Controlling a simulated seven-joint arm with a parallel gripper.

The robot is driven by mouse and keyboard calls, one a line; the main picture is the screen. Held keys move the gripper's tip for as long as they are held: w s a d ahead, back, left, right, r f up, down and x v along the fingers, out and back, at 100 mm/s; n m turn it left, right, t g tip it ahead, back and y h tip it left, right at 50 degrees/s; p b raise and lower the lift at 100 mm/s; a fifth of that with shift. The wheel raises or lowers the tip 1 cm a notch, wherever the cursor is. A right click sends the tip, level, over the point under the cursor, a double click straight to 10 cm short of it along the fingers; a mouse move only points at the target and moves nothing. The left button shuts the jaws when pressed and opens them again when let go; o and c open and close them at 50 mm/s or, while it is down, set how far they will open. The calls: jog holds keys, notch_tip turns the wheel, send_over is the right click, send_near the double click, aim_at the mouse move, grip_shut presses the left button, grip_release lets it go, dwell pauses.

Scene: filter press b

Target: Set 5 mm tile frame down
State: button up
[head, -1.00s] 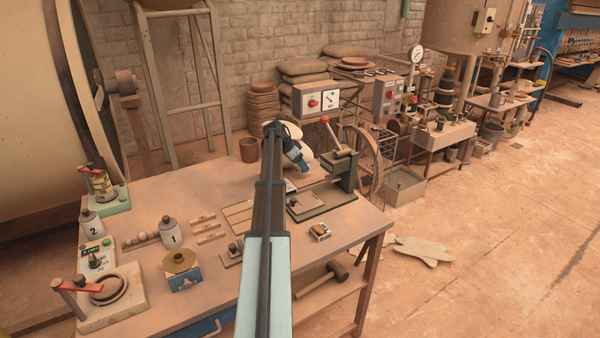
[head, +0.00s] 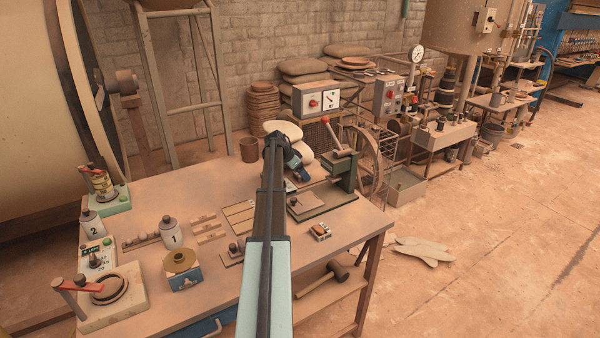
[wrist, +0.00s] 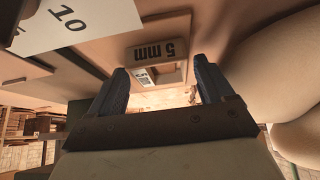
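The 5 mm tile frame (wrist: 156,52) is a small brown open frame with "5 mm" labels. In the head view my gripper (head: 300,172) is low over the far part of the workbench (head: 225,215), left of the green-based press. The frame cannot be made out there. Whether the frame touches the surface below is unclear.
A white card marked "10" (wrist: 75,25) lies beside the frame in the wrist view. A pale rounded sack (wrist: 280,60) is close on the right. A green-based lever press (head: 335,190) and a slotted board (head: 240,214) flank the gripper in the head view.

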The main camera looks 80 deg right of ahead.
jog(key=shift+o, duration=0.4)
jog(key=shift+r, duration=0.1)
jog(key=shift+w+a+r, duration=0.1)
jog(key=shift+r, duration=0.1)
jog(key=v, duration=1.1)
jog(key=shift+r, duration=0.25)
jog(key=shift+w+a, duration=0.1)
